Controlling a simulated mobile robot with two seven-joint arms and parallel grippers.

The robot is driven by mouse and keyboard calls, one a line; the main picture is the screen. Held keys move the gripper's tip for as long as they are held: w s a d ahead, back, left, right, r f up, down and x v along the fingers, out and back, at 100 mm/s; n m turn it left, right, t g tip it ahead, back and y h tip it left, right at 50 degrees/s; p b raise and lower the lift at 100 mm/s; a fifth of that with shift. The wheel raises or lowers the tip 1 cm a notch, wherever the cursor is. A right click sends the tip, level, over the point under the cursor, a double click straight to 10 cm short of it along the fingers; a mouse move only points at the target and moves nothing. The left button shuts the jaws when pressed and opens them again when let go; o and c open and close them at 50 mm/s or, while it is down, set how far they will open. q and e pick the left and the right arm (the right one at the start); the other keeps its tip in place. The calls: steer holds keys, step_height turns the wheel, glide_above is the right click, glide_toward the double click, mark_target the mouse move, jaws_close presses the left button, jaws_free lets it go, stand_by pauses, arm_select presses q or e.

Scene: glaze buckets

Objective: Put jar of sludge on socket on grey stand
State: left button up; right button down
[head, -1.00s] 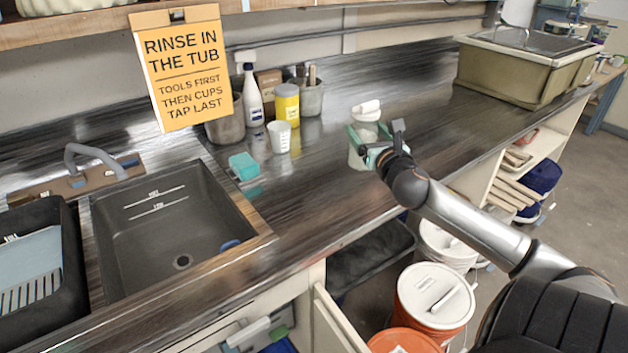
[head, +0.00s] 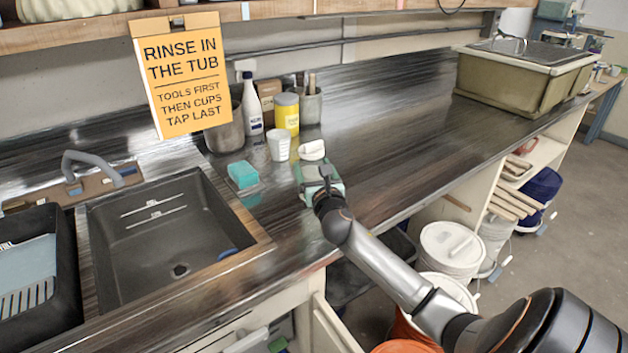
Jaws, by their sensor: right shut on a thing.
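My right gripper (head: 321,180) is shut on a jar with a white lid (head: 312,150), held at the counter near the cup and the yellow container. The gripper and wrist hide most of the jar, so I cannot see its contents or whether its base touches the counter. I cannot make out a grey stand with a socket in this view. My left gripper is not in view.
A white measuring cup (head: 279,146), a yellow container (head: 287,114), a spray bottle (head: 252,106) and a teal sponge (head: 243,174) stand behind and left. The sink (head: 150,225) lies left. A big tub (head: 525,78) stands far right. The counter between is clear.

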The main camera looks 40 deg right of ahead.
steer(key=shift+f, duration=1.3)
jaws_free()
steer(key=shift+f, duration=0.15)
steer(key=shift+s, duration=0.1)
steer(key=v, duration=1.2)
